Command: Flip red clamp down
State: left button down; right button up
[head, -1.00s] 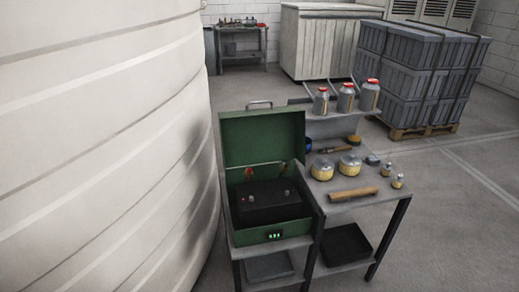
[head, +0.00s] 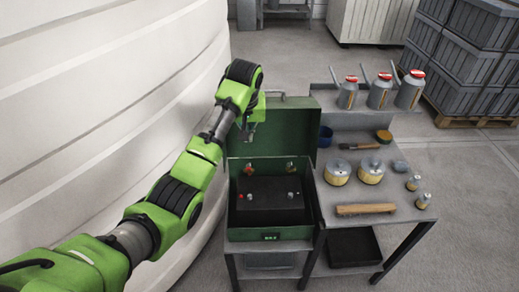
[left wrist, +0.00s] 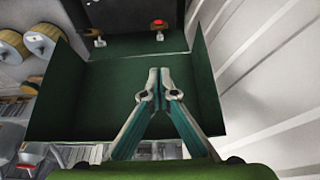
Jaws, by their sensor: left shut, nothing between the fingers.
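The red clamp (head: 248,171) is at the back left inside the open green box (head: 236,228); in the left wrist view it is a small red part (left wrist: 158,24) at the top. A second, metallic clamp (head: 290,168) is to its right in the head view; it also shows in the left wrist view (left wrist: 99,39). A black battery (head: 272,203) sits in the box. My left gripper (head: 250,140) is in front of the upright lid's left part, above the red clamp and apart from it. Its fingers (left wrist: 160,73) are shut and empty. My right gripper is out of view.
A grey workbench right of the box holds yellow-banded tins (head: 338,173), a brush (head: 360,147), a wooden bar (head: 365,209) and red-capped canisters (head: 379,91). A large white tank (head: 100,130) curves close along the left.

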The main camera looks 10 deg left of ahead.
pick_arm(q)
jog(key=p+x, duration=0.1)
jog(key=x, duration=0.8)
jog(key=shift+a, duration=0.1)
jog(key=s+p, duration=0.1)
jog(key=s+f+p, duration=0.1)
jog(key=s, duration=0.1)
jog(key=shift+d+f+p, duration=0.35)
jog(key=shift+d+p, duration=0.05)
jog(key=shift+f, duration=0.15)
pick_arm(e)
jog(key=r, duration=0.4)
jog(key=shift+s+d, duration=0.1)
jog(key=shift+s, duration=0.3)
pick_arm(q)
jog(key=shift+s+f, duration=0.15)
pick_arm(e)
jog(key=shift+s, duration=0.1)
